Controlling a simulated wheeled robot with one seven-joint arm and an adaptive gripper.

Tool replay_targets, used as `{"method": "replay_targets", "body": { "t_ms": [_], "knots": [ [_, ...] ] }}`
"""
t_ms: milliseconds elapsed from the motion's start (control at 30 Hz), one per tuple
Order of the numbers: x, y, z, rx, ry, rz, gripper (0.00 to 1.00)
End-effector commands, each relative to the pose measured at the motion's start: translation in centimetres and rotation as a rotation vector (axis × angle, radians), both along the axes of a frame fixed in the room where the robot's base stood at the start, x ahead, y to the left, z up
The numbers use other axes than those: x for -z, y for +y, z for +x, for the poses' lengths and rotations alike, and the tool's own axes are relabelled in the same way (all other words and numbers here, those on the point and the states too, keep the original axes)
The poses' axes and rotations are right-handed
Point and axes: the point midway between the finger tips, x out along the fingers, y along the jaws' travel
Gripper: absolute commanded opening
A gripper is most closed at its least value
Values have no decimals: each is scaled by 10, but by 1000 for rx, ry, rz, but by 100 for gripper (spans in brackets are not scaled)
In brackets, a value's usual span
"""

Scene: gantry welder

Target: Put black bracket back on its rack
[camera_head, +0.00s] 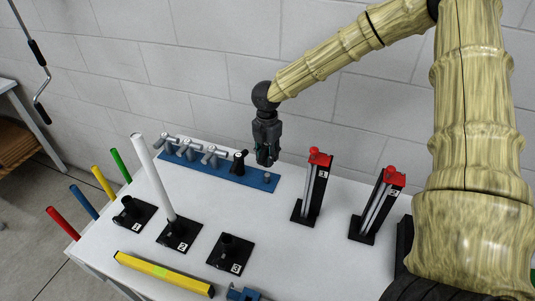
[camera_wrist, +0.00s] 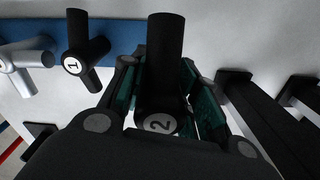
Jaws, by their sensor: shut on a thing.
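My gripper (camera_head: 265,160) is shut on a black bracket marked 2 (camera_wrist: 165,60), which stands between its dark fingers in the wrist view (camera_wrist: 158,100). In the head view the held bracket cannot be told apart from the dark fingers. The gripper points down over the right end of the blue rack (camera_head: 255,182), above a small round peg or hole (camera_head: 267,179). Another black bracket, marked 1 (camera_wrist: 80,50), sits on the rack to the left; it also shows in the head view (camera_head: 239,162). Several silver brackets (camera_head: 187,149) fill the rack's left part.
Two red-topped black stands (camera_head: 313,185) (camera_head: 376,206) stand right of the rack. Black bases (camera_head: 231,254) stand in front, one with a tall white rod (camera_head: 154,178). A yellow bar (camera_head: 163,274) lies at the front. The wall is close behind.

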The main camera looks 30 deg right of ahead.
Motion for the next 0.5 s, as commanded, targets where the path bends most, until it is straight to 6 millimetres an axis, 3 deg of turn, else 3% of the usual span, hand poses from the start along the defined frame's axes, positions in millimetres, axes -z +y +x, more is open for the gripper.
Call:
{"method": "replay_targets", "body": {
  "t_ms": [500],
  "knots": [
    [38, 0, 0, -2, 0, -1, 0]
  ]
}}
